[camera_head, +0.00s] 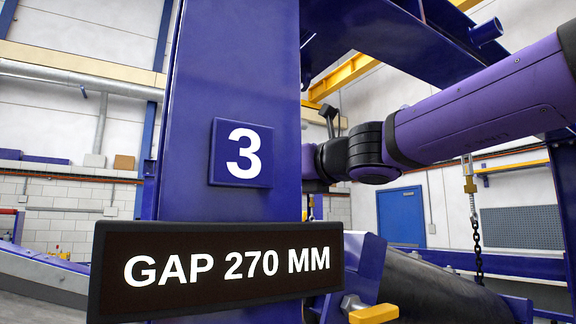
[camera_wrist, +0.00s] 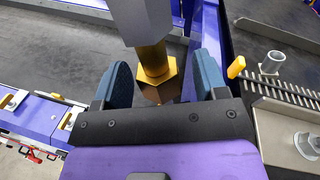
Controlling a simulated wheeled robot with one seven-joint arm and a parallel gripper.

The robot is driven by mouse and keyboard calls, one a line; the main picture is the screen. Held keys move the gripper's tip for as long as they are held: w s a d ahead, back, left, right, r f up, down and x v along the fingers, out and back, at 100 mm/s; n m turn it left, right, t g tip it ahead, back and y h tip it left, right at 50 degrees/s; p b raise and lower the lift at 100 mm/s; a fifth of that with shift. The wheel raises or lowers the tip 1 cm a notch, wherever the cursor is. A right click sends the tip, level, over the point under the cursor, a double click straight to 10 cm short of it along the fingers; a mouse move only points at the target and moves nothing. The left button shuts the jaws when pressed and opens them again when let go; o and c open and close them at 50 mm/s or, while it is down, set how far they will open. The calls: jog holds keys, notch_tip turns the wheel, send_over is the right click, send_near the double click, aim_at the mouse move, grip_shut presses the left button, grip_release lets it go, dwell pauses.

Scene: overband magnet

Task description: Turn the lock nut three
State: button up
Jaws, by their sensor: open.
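My gripper (camera_wrist: 160,78) is open, with one blue-grey finger on each side of the nut. Gaps show between the fingers and the nut, and it looks unclamped. In the head view, a blue post (camera_head: 225,60) carries a number 3 plate (camera_head: 241,153). My purple arm reaches in from the right, and its end is hidden behind this post. I cannot see a number on the nut itself.
A display reading GAP 270 MM (camera_head: 215,268) hangs in front of the post. A chain (camera_head: 476,225) hangs at the right. In the wrist view, a yellow handle (camera_wrist: 236,67) and a toothed or threaded bar (camera_wrist: 285,91) lie right of the fingers. Blue framework (camera_wrist: 217,30) runs close behind.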

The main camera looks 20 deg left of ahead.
jog(key=v, duration=0.7)
jog(key=shift+s+d, duration=0.15)
jog(key=shift+d, duration=0.2)
dwell(0.4)
jog(key=o, duration=0.6)
jog(key=shift+c, duration=0.2)
jog(key=v, duration=1.1)
jog(key=shift+f, duration=0.1)
